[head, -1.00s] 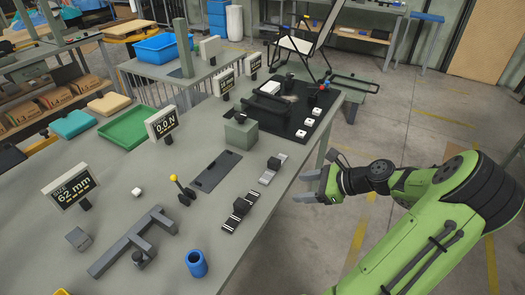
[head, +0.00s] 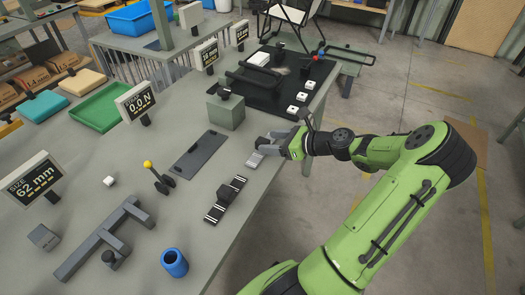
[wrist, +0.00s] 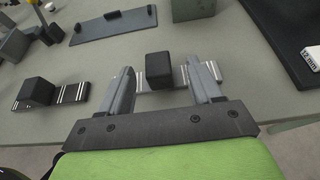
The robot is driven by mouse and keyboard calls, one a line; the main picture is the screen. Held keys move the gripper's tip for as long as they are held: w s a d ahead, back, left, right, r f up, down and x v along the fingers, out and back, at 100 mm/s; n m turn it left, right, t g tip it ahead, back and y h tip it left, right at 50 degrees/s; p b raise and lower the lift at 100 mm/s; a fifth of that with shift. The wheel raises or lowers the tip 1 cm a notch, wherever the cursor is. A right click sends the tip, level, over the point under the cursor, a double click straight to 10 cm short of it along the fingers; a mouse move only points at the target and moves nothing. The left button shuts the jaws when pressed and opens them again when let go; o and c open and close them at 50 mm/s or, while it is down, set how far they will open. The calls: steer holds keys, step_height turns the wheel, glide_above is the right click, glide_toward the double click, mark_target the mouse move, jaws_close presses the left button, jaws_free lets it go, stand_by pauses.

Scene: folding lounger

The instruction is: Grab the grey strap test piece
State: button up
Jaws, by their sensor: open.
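The grey strap test piece (head: 255,160) lies on the bench near its right edge, partly hidden by my gripper (head: 270,141) in the head view. In the wrist view the strap (wrist: 146,85) has striped ends and a dark block (wrist: 158,66) on its middle. My gripper (wrist: 166,78) is open, with one finger to each side of the dark block and nothing held. I cannot tell exactly how high the fingertips are. A second, darker strap (head: 225,200) with a black block lies nearer; it also shows at left in the wrist view (wrist: 74,93).
A dark flat plate (head: 200,155) lies left of the straps. A grey box (head: 226,112) and a black mat (head: 310,80) with white pieces are beyond. A yellow-knobbed lever (head: 158,178) and a blue cup (head: 174,262) stand nearer. The bench's right edge is close to my gripper.

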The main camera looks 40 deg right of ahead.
mark_target(265, 142)
steer(key=b+x, duration=0.2)
steer(key=x, duration=0.3)
steer(key=shift+a, duration=0.15)
steer(key=shift+w+f+b, duration=0.1)
steer(key=shift+w+b, duration=0.15)
steer(key=shift+b, duration=0.05)
steer(key=shift+s, duration=0.1)
steer(key=shift+c, duration=0.3)
steer(key=c, duration=1)
